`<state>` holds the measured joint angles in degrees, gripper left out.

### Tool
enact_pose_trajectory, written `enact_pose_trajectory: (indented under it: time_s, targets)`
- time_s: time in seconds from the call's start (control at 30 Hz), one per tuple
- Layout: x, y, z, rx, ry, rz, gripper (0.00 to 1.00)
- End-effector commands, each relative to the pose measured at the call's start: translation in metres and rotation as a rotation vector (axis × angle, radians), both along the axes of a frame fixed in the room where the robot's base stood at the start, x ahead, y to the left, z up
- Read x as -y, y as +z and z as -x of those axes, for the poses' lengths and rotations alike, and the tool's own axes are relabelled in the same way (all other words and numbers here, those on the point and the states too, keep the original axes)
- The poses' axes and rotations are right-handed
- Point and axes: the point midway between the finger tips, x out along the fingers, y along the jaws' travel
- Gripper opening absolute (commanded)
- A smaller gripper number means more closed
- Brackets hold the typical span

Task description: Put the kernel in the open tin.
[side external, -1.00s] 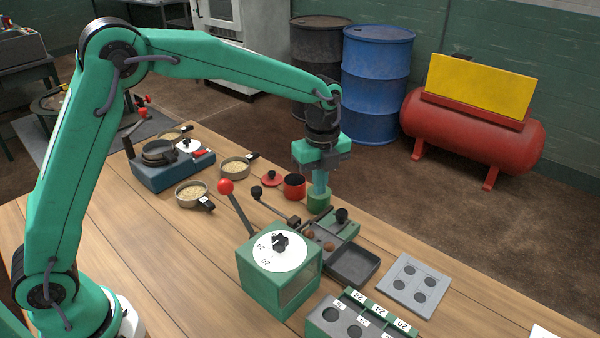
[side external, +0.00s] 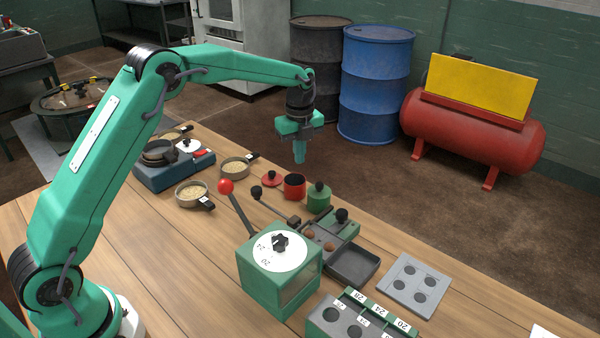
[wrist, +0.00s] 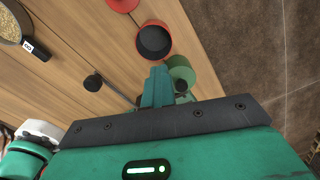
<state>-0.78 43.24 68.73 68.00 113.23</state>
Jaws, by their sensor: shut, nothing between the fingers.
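An open red tin (side external: 294,188) with a dark inside stands on the table, its red lid (side external: 271,178) lying beside it. It also shows in the wrist view (wrist: 153,42). A green tin (side external: 318,201) stands to its right with its lid on. My gripper (side external: 299,161) is shut and empty, above and behind the red tin in the side view. In the wrist view its fingertips (wrist: 158,72) lie in front of both tins.
A green box with a dial (side external: 279,266) and red-knobbed lever stands in front. A dark tray (side external: 354,265), a grey plate with holes (side external: 412,284) and a numbered rack (side external: 358,322) lie right. Pans of grain (side external: 192,192) stand left. The front left table is clear.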

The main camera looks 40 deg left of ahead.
Motion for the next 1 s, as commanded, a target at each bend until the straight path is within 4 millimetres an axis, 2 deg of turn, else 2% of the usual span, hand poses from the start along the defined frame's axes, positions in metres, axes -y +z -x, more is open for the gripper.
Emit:
enact_pose_trajectory:
  time_s: [0.27, 0.7, 1.0]
  targets:
    - [0.000, -0.016, 0.001, -0.002, 0.000, 0.000, 0.00]
    - [0.001, -0.052, 0.001, -0.002, 0.000, 0.000, 0.00]
    - [0.001, -0.059, 0.000, 0.000, 0.000, 0.000, 0.00]
